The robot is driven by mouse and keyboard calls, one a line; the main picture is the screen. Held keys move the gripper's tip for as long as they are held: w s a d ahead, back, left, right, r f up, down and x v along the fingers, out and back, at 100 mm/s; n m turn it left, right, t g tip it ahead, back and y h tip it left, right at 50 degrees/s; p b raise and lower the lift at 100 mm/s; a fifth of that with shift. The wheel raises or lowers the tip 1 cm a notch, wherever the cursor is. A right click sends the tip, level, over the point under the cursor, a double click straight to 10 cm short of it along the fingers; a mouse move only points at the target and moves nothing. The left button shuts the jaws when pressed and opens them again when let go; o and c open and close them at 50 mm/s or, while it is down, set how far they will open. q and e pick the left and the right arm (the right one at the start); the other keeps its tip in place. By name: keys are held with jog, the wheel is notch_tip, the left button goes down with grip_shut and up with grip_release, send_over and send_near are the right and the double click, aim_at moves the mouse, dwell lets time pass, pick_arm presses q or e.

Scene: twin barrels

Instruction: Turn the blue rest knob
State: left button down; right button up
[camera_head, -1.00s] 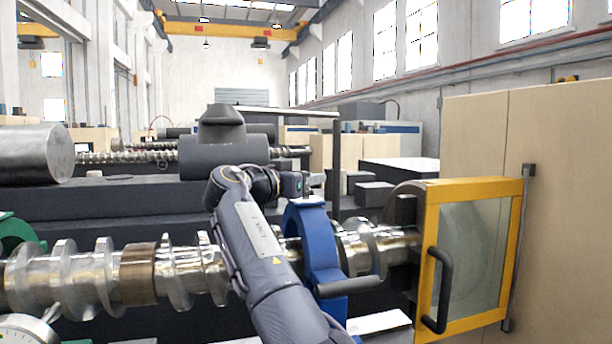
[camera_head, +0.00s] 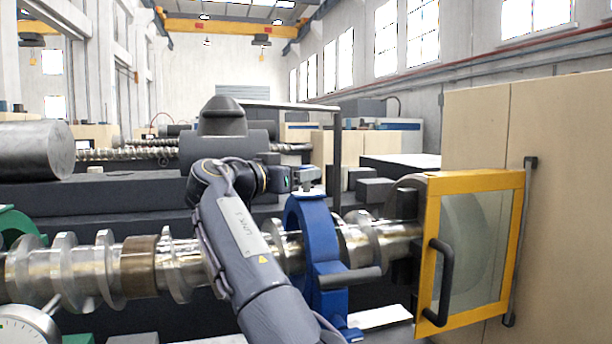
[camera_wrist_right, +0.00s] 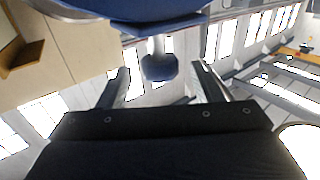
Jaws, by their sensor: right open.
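The blue rest (camera_head: 327,262) is a thick ring around the shiny screw shaft (camera_head: 190,269), with a grey bar sticking out at its front. In the right wrist view the rest's blue body (camera_wrist_right: 150,8) fills the top edge. Its blue knob (camera_wrist_right: 158,69) on a short pale stem shows between my right gripper's fingertips (camera_wrist_right: 160,67). The two fingers are open, with a gap visible on each side of the knob. In the head view my right gripper (camera_head: 309,184) is at the top of the rest, small and partly hidden. My left gripper is out of view.
A yellow-framed clear door (camera_head: 425,250) with a black handle stands right of the rest, before a beige cabinet (camera_head: 560,150). A dial gauge (camera_head: 25,325) is at lower left. A dark machine bed (camera_head: 90,208) lies behind the shaft.

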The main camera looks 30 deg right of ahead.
jog(key=v, duration=0.4)
jog(key=shift+s+a, duration=0.1)
dwell(0.4)
